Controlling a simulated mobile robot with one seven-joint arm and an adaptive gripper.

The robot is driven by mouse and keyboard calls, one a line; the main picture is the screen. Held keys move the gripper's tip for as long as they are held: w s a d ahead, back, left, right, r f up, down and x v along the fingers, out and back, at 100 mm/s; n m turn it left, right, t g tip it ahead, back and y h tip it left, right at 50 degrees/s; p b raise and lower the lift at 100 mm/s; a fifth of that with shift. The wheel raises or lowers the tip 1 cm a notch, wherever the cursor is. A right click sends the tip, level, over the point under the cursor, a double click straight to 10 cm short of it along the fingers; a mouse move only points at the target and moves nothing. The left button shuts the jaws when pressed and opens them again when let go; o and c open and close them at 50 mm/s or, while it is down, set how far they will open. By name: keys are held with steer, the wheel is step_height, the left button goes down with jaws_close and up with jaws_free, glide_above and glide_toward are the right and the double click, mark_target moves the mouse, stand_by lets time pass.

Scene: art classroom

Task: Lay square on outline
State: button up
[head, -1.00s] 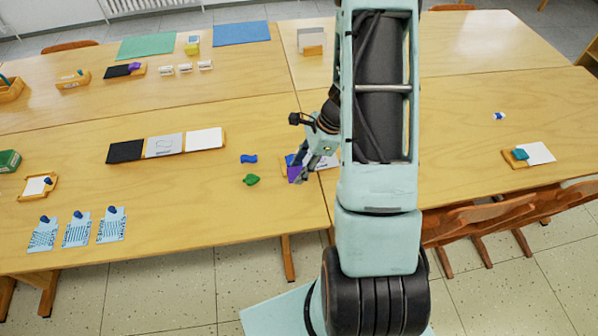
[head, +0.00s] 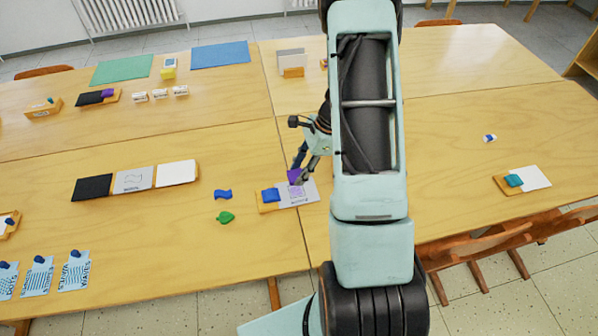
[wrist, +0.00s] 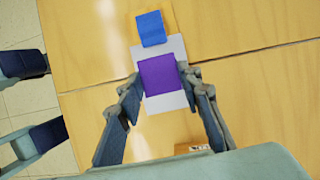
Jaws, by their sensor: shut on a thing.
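My gripper (head: 301,175) is shut on a purple square (wrist: 160,74), which lies between its two fingers. In the head view the purple square (head: 294,175) shows at the fingertips, over the back edge of a pale card (head: 309,192). The card bears a faint purple print. In the wrist view the square covers the middle of the card (wrist: 173,102), hiding what is beneath it. I cannot tell whether the square touches the card. A blue piece (head: 270,195) lies on the wooden holder (head: 267,207) at the card's left end.
A blue wavy piece (head: 223,194) and a green leaf-shaped piece (head: 225,217) lie left of the card. A holder with black, grey and white panels (head: 134,181) stands further left. Another holder with a teal piece (head: 514,180) is at right. The table between is bare.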

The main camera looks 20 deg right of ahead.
mark_target(295, 191)
steer(key=shift+w+d+f, duration=0.1)
steer(key=shift+f, duration=0.05)
steer(key=shift+f+b, duration=2.25)
steer(key=shift+f, duration=0.75)
steer(key=shift+f+b, duration=0.3)
steer(key=shift+b, duration=0.35)
stand_by(0.5)
steer(key=o, duration=0.8)
steer(key=shift+o, duration=0.4)
steer(key=shift+o, duration=0.9)
